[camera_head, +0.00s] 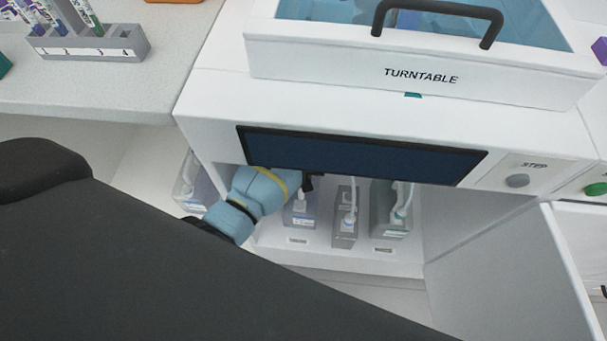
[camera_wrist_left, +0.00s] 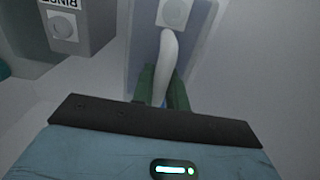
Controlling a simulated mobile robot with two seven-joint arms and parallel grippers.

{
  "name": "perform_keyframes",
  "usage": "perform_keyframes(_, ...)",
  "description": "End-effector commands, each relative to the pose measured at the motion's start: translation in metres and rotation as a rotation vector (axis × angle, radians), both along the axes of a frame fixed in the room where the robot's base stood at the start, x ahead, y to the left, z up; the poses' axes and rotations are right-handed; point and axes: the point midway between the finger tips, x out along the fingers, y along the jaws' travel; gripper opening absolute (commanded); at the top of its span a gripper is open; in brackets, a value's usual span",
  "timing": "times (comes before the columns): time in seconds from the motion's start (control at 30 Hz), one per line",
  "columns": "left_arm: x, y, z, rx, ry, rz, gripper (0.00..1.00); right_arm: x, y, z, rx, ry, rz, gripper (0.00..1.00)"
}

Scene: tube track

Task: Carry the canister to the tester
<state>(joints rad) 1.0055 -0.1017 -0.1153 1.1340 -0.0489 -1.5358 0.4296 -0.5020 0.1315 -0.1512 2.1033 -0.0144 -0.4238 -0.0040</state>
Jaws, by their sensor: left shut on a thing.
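My left gripper (camera_head: 307,184) reaches in from the left, under the front of the turntable unit. In the left wrist view its fingers (camera_wrist_left: 163,88) are shut on the white curved neck or tube of a translucent bluish canister (camera_wrist_left: 200,35). In the head view, a canister with a white top and a label (camera_head: 300,215) stands at the fingertips, partly hidden by them. I cannot tell whether it touches the shelf. My right gripper is not in view. I cannot make out which unit is the tester.
Two more containers, a grey one (camera_head: 345,222) and a greenish one (camera_head: 388,210), stand to the right in the open bay. Another container (camera_head: 190,180) is left of the bay. The turntable unit (camera_head: 320,55) overhangs. An open door (camera_head: 515,275) bounds the right side.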

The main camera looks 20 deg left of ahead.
Motion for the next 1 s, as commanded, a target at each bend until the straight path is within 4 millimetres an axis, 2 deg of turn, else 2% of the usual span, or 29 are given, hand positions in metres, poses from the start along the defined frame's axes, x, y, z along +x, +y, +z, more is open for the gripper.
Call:
perform_keyframes(0.2,0.0031,-0.0005,0.0033,-0.001,-0.009,0.0,0.0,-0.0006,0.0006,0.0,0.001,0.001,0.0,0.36)
perform_keyframes(1.0,0.0015,-0.0007,-0.0039,-0.001,-0.009,0.0,0.0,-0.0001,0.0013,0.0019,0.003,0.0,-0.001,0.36)
